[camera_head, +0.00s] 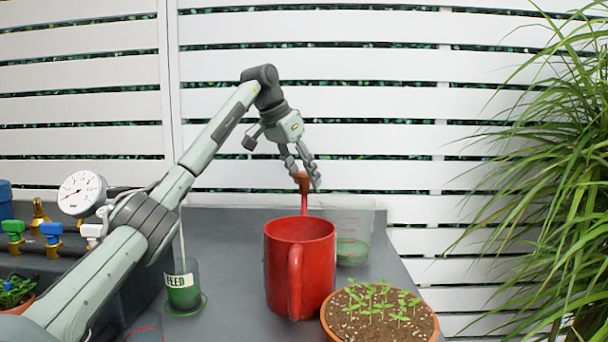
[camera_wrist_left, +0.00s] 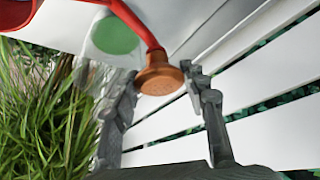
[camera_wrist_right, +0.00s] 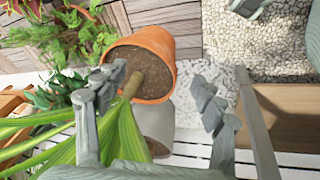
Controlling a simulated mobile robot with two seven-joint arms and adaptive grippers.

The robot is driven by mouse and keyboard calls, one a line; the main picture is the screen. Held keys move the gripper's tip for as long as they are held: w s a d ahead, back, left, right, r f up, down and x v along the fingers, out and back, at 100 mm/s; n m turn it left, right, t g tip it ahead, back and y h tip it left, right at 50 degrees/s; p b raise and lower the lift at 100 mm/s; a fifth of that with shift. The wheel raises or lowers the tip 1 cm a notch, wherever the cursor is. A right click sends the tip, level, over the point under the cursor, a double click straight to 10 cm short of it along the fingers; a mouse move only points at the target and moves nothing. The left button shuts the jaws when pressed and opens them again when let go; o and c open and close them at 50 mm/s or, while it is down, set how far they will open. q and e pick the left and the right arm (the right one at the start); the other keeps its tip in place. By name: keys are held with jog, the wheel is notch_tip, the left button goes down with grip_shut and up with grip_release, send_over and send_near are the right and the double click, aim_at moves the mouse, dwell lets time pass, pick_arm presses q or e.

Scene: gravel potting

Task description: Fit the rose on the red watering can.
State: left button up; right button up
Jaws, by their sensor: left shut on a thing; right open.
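The red watering can (camera_head: 300,262) stands upright on the grey bench, its handle towards me. Its thin red spout (camera_head: 305,203) rises behind it. The copper-coloured rose (camera_wrist_left: 160,76) is at the spout's tip, touching it; I cannot tell how firmly it is seated. My left gripper (camera_head: 304,172) is shut on the rose, coming from above. In the left wrist view its fingers stand either side of the rose. My right gripper (camera_wrist_right: 165,100) is open in the right wrist view, away from the can, and is not visible in the head view.
A seedling pot (camera_head: 333,327) stands right of the can, and a clear container with green contents (camera_head: 352,250) behind it. A feed bottle (camera_head: 183,288) is left. A pressure gauge (camera_head: 82,193) and valves are far left. A terracotta pot (camera_wrist_right: 152,48) is near my right gripper.

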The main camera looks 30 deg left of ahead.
dwell(0.4)
pick_arm(q)
jog(key=o, duration=1.2)
jog(key=shift+c, duration=0.2)
jog(key=shift+o, duration=0.2)
jog(key=o, duration=0.4)
jog(key=shift+o, duration=0.2)
